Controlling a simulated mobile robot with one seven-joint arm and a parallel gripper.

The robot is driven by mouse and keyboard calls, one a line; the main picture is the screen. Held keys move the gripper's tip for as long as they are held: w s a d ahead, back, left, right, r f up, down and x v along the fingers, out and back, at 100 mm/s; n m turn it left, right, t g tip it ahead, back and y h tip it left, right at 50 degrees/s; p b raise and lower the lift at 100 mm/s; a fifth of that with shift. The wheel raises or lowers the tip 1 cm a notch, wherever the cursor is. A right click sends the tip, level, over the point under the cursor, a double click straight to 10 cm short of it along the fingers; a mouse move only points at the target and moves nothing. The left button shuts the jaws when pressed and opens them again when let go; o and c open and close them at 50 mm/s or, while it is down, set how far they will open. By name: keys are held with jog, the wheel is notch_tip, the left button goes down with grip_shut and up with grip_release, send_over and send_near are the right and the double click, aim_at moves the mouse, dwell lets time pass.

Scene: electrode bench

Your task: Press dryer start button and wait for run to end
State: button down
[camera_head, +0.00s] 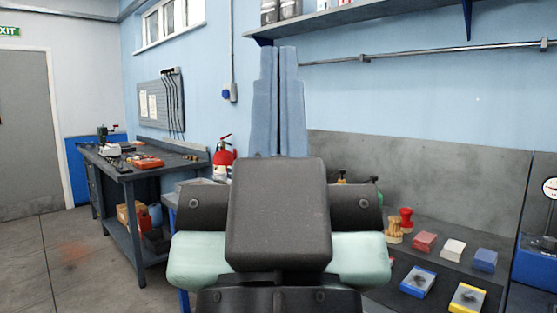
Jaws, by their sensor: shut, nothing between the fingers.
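My gripper (279,55) points up in the middle of the head view. Its two long blue-grey fingers lie side by side, shut, with nothing between them. The fingertips show against the blue wall, just below the shelf. My dark wrist and arm fill the lower middle and hide part of the bench behind. I cannot make out a dryer or its start button in this view.
The bench (385,272) on the right holds red, white and blue blocks, small boxes and a blue device with a round dial (533,262), cut off by the edge. A fire extinguisher (223,160) stands behind. A workbench (128,172) is at left; floor (62,262) before it is clear.

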notch_tip(320, 180, up, 19)
jog(key=p, duration=1.6)
jog(key=shift+f, duration=0.15)
